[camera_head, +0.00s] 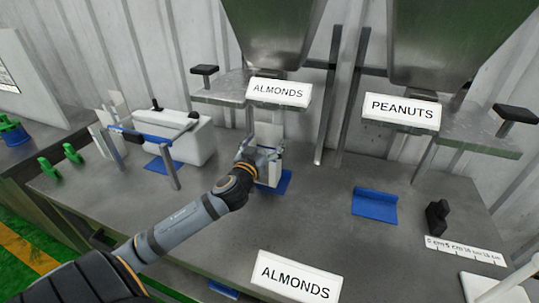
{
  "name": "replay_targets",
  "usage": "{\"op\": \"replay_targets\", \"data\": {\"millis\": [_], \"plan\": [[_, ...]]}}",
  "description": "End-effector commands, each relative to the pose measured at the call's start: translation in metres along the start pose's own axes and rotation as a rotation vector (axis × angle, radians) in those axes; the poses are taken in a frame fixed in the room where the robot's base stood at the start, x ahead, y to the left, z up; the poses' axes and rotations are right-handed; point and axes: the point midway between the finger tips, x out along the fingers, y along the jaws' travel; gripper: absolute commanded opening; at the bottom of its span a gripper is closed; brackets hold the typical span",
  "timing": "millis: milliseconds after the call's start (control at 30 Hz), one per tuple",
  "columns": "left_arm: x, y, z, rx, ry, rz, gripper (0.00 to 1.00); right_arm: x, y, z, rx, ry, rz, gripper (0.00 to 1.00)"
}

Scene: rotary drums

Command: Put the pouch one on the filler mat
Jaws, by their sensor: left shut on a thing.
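My left arm reaches in from the lower left, and my left gripper (262,154) is shut on a pale pouch (270,174) below the almonds hopper. The gripper covers part of the pouch. The pouch looks upright, at or just over the blue mat (285,182); I cannot tell whether it touches the mat. Another blue mat (376,205) lies bare below the peanuts hopper. My right gripper is not in view.
Two metal hoppers carry labels reading almonds (280,92) and peanuts (401,111). A white machine (185,136) with a blue bar stands left. A black block (437,217) and a ruler strip (465,250) are at right.

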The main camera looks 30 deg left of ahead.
Motion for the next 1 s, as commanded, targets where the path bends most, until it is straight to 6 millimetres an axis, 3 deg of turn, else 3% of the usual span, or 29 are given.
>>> {"op": "replay_targets", "data": {"millis": [100, 200, 367, 567, 933, 967, 1000], "plan": [[0.023, 0.000, -0.005, -0.006, 0.003, -0.001, 0.24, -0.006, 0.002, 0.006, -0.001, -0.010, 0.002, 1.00], [0.032, 0.001, -0.004, -0.001, 0.003, 0.002, 0.24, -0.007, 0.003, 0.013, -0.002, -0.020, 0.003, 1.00], [0.034, 0.001, 0.001, 0.002, 0.000, 0.003, 0.24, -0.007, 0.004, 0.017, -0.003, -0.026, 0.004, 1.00], [0.033, 0.001, 0.030, 0.003, 0.000, 0.002, 0.24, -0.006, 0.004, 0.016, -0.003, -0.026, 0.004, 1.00], [0.033, 0.001, 0.036, 0.004, 0.002, 0.003, 0.24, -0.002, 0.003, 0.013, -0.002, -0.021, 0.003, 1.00], [0.033, 0.001, 0.035, 0.004, 0.000, 0.003, 0.88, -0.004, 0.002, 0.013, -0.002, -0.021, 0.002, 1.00], [0.033, 0.001, 0.035, 0.004, 0.000, 0.003, 0.94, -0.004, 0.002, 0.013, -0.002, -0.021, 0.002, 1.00]]}}
